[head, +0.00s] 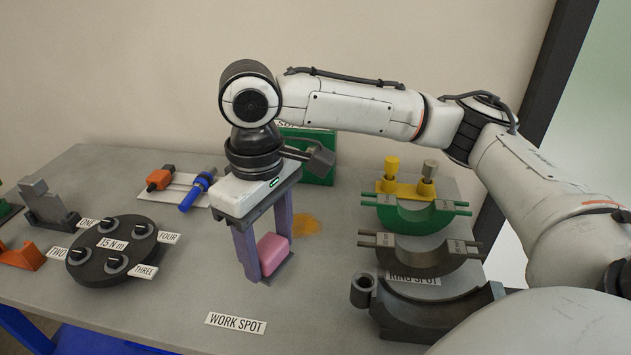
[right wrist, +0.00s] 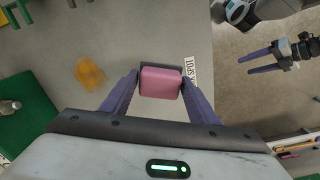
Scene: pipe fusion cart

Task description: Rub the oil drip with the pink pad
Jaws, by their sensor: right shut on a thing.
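The pink pad (head: 272,252) is held between the purple fingers of my right gripper (head: 266,266), which points down over the grey table. The pad also shows between the fingertips in the right wrist view (right wrist: 160,82). The oil drip (head: 306,225) is an orange-brown stain on the table, behind and right of the pad in the head view. In the right wrist view the drip (right wrist: 91,74) lies left of the pad, apart from it. My left gripper (right wrist: 247,61) shows only in the right wrist view, empty with its fingers apart, over the floor beyond the table edge.
A WORK SPOT label (head: 236,322) lies in front of the gripper. A round dark dial plate (head: 112,250) stands left. Green and dark half-ring pieces (head: 418,217) stand right. A green box (head: 318,180) is behind. Bare table surrounds the drip.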

